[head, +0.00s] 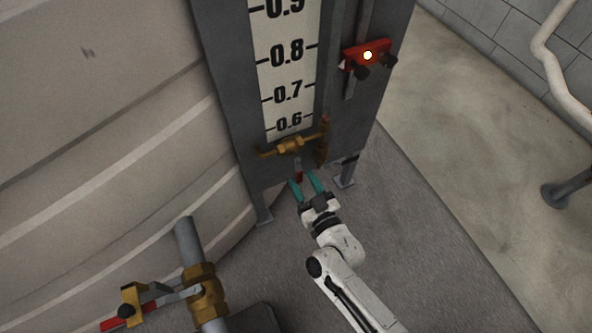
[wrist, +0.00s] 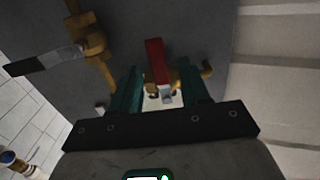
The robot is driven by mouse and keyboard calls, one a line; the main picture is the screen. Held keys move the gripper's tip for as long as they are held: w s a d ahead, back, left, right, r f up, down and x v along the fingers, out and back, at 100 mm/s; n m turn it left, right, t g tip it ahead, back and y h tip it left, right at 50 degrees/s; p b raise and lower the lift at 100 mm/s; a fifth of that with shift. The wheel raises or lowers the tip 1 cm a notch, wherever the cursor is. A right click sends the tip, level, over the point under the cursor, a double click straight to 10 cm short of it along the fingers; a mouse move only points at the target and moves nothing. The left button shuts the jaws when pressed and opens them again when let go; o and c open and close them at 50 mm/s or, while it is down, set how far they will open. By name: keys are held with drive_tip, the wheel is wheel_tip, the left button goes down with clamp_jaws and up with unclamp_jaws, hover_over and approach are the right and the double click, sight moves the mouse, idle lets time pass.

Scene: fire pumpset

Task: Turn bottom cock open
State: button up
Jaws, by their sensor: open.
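The bottom cock (head: 292,146) is a brass fitting at the lower end of the level gauge, just below the 0.6 mark. A small red-tipped handle (head: 299,177) hangs below it. In the wrist view a red handle (wrist: 155,58) stands between the fingers, with brass parts (wrist: 206,70) beside it. My gripper (head: 303,183) has teal fingers, apart and pointing up at the handle from below. In the wrist view my gripper (wrist: 160,78) has one finger on each side of the handle. Contact cannot be made out.
The gauge board (head: 290,60) stands on short feet beside a large pale tank (head: 100,120). A pipe with a brass valve (head: 204,291) and red lever is at lower left. Open floor (head: 450,120) lies to the right.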

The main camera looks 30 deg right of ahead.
sight(300, 177)
drive_tip(key=shift+w, duration=2.35)
clamp_jaws()
